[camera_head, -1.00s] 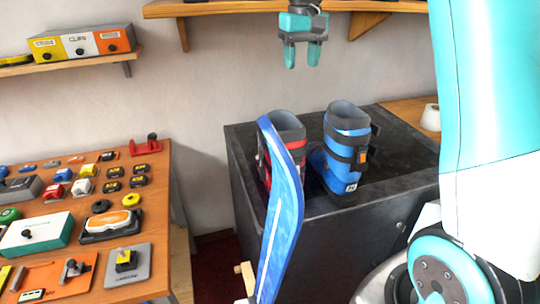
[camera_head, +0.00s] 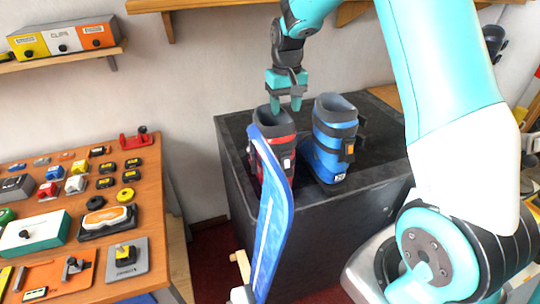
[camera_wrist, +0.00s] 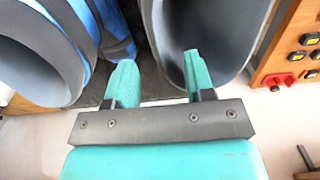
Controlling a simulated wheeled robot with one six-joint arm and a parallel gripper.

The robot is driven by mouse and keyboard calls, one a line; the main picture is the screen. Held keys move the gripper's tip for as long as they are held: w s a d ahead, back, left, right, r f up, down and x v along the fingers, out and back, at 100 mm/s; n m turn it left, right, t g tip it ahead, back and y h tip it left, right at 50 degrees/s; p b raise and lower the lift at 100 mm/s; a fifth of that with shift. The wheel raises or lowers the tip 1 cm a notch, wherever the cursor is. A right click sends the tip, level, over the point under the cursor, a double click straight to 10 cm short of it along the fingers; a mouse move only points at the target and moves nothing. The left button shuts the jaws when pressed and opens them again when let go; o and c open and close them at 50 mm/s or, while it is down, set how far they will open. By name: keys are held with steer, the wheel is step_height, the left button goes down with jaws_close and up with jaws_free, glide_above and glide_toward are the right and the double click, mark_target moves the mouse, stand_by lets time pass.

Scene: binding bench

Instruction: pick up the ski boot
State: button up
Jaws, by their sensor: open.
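Two ski boots stand upright on a dark chest. The left one (camera_head: 283,139) is red and black with a grey cuff; a blue board in front hides part of it. The right one (camera_head: 330,142) is blue and black. My gripper (camera_head: 286,105) is open and points down at the red boot's cuff. In the wrist view, my gripper (camera_wrist: 160,82) has one finger over the grey cuff opening (camera_wrist: 238,30) of the red boot. The other finger is outside it, between the boots. The blue boot (camera_wrist: 85,25) shows at left. Contact with the cuff cannot be told.
The blue board (camera_head: 268,222) stands in front of the dark chest (camera_head: 365,205). A wooden table (camera_head: 152,200) with many small items is at left. A shelf (camera_head: 75,66) with boxes is on the wall above it. The chest top right of the blue boot is clear.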

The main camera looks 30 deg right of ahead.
steer(key=shift+f+p, duration=0.3)
steer(key=shift+f, duration=1.15)
jaws_close()
steer(key=shift+r, duration=0.15)
